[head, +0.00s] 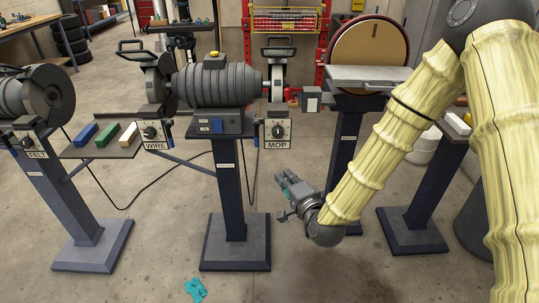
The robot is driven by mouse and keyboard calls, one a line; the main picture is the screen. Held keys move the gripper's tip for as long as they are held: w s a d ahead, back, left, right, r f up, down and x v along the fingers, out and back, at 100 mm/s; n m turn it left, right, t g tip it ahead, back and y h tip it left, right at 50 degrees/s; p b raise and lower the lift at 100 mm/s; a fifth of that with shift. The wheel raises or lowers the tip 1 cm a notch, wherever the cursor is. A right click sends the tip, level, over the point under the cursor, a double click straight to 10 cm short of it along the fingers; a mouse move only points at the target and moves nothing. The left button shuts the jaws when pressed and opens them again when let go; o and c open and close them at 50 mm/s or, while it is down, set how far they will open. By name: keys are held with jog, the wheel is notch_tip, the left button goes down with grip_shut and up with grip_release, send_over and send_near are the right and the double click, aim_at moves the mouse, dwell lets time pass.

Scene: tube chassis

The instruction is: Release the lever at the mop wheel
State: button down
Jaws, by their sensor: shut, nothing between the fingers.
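The mop wheel (277,75) is a pale wheel at the right end of the middle double-ended machine (215,82). A black loop-shaped lever handle (279,50) stands above it; its exact setting is hard to tell. My gripper (281,180) is low, below and slightly right of the MOP panel in the picture. It points up and left, with its fingers shut and empty. It looks apart from the wheel, lever and panel.
A disc sander (369,52) with a grey table stands right of the mop wheel. The wire wheel (158,80) has a similar black handle (130,46). Pedestals and cables (120,205) occupy the floor. A teal item (196,290) lies in front. Bare floor lies between the pedestals.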

aim_at(257, 135)
jog(key=shift+m+t+y, duration=0.3)
jog(key=shift+m+t, duration=0.3)
jog(key=shift+t, duration=0.1)
jog(key=r, duration=0.1)
jog(key=w+r, duration=0.1)
jog(key=r, duration=0.2)
jog(key=shift+w+a, duration=0.3)
jog(key=shift+a, duration=0.1)
jog(key=shift+w, duration=0.1)
jog(key=x, duration=1)
jog(key=shift+f, duration=0.2)
